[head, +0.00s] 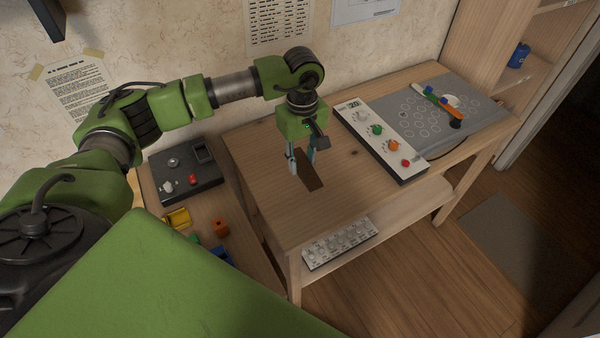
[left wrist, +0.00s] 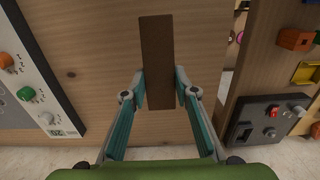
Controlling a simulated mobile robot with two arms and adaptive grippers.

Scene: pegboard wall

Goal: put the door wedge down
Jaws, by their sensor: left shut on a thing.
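The door wedge is a flat dark brown piece (head: 309,176) at the wooden table top (head: 262,140) in the head view. It also shows in the left wrist view (left wrist: 157,55), long and narrow, pointing away from the gripper. My left gripper (head: 303,165) points down over the table and is shut on the wedge near one end. Its two teal-lined fingers (left wrist: 160,88) lie on either side of the wedge. I cannot tell whether the wedge touches the table top. My right gripper is not in view.
A white control panel (head: 380,140) with coloured knobs lies right of the gripper. A grey perforated board (head: 415,100) is beyond it. A dark switch box (head: 186,172) and coloured blocks (head: 220,227) are on a lower surface to the left. Table top in front of the gripper is clear.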

